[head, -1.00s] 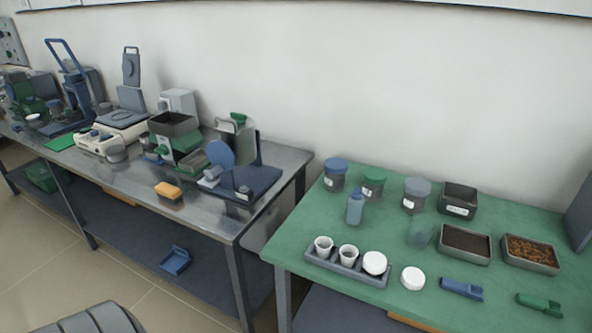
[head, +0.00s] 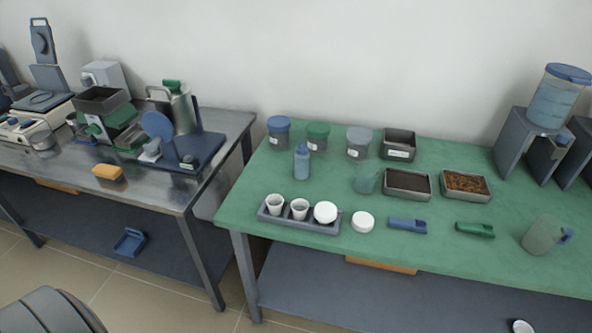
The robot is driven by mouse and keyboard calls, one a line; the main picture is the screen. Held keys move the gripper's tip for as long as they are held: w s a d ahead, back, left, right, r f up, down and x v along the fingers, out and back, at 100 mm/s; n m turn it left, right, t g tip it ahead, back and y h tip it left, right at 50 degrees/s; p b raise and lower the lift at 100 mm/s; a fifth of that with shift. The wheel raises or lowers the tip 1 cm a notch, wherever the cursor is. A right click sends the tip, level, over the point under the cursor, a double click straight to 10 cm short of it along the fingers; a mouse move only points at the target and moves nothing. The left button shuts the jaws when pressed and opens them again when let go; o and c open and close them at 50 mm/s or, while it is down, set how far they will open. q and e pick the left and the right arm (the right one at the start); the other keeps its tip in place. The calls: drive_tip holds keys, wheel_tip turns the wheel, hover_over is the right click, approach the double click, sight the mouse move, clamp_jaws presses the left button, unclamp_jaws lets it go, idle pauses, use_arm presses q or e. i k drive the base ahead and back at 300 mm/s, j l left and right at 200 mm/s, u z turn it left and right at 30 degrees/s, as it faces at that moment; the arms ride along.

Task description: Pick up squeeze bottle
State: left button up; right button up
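The squeeze bottle (head: 301,163) is a small blue bottle with a narrow top. It stands upright on the green table (head: 246,200), left of the middle of the head view. It is behind a grey tray of white cups and in front of the lidded jars. Neither of my grippers shows in the head view. Nothing is seen touching the bottle.
Around the bottle are lidded jars (head: 318,137), a cup tray (head: 333,228), a translucent green vessel (head: 367,179) and filled trays (head: 407,185). Scoops (head: 407,225) lie in front. A pitcher (head: 543,235) and a water dispenser (head: 556,95) stand at right. A metal bench (head: 222,130) is at left.

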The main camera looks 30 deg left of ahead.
sight(302, 157)
drive_tip(key=i+j+u, duration=0.5)
drive_tip(key=i+u, duration=0.3)
drive_tip(key=k, duration=0.1)
